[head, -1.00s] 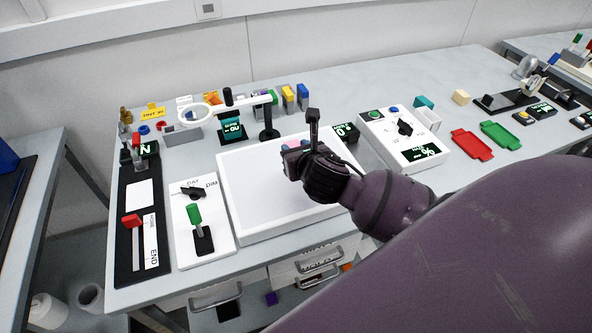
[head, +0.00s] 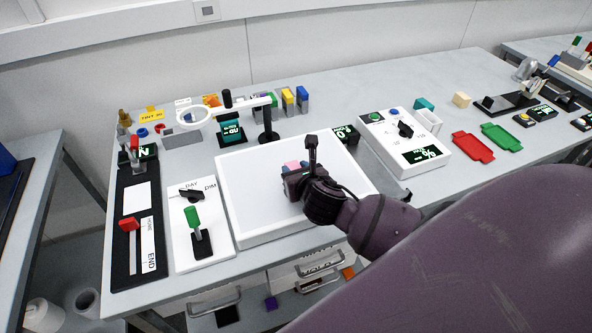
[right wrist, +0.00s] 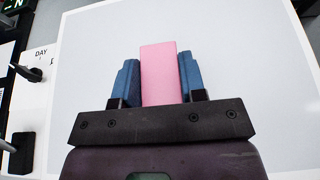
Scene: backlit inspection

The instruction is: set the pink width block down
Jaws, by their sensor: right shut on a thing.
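The pink width block (head: 293,166) shows in the head view just past my right gripper (head: 290,173), over the white panel (head: 250,198). In the right wrist view the pink block (right wrist: 160,72) stands out between the two blue fingers of my right gripper (right wrist: 160,80), which is shut on it. The pale panel (right wrist: 230,70) fills the background there. I cannot tell whether the block touches the panel. My left gripper is not in view.
A ring-shaped magnifier (head: 194,116) on a stand is behind the panel. A white box with a knob (head: 405,130) stands to the right, and a lever plate (head: 198,236) to the left. Red (head: 472,147) and green (head: 502,136) trays lie farther right. Much of the panel is bare.

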